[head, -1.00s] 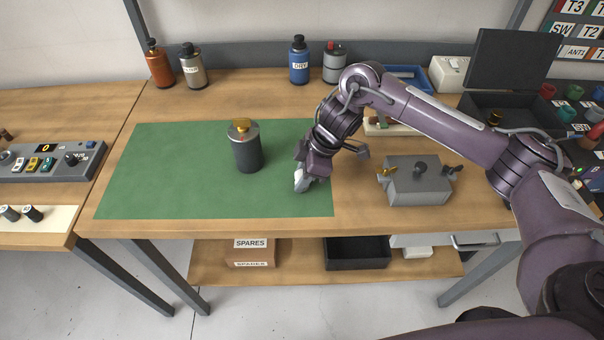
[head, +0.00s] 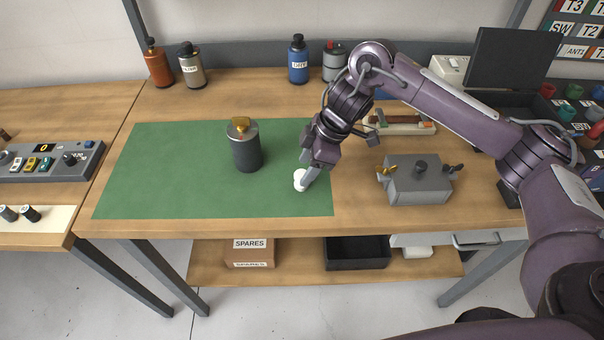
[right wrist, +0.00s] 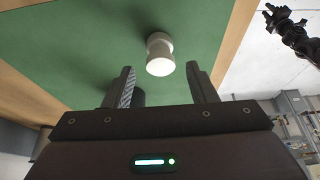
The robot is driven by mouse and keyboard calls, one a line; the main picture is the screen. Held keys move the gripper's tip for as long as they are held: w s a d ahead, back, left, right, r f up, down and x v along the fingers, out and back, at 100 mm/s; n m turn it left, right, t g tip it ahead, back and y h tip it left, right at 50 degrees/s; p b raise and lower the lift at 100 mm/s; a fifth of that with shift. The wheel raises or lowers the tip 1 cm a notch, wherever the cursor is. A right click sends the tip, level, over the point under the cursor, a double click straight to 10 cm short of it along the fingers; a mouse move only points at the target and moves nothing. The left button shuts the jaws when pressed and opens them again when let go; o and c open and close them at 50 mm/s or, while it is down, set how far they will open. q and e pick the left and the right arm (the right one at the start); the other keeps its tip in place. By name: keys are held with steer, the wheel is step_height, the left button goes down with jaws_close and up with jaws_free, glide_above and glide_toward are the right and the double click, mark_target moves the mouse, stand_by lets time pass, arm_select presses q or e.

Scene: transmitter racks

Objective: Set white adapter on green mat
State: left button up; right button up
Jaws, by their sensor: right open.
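The white adapter (head: 299,180) stands on the green mat (head: 190,190) near the mat's right edge. In the right wrist view the adapter (right wrist: 160,55) shows a pale round end and a wider body behind it. My right gripper (head: 308,176) is open just above and beside it in the head view. In the right wrist view the two fingers of my right gripper (right wrist: 162,82) are apart, with nothing between them, and the adapter shows beyond their tips. A dark jointed arm, seemingly my left with its gripper (right wrist: 271,14), shows at the top right there; its jaws are unclear.
A dark grey canister (head: 246,153) with a brass top stands on the mat, left of the right gripper. A grey box (head: 418,183) with side fittings sits right of the mat. Bottles (head: 299,62) line the back. The mat's left half is clear.

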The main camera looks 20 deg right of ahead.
steer(key=p+v, duration=0.1)
steer(key=v, duration=0.7)
steer(key=shift+d+r, duration=0.1)
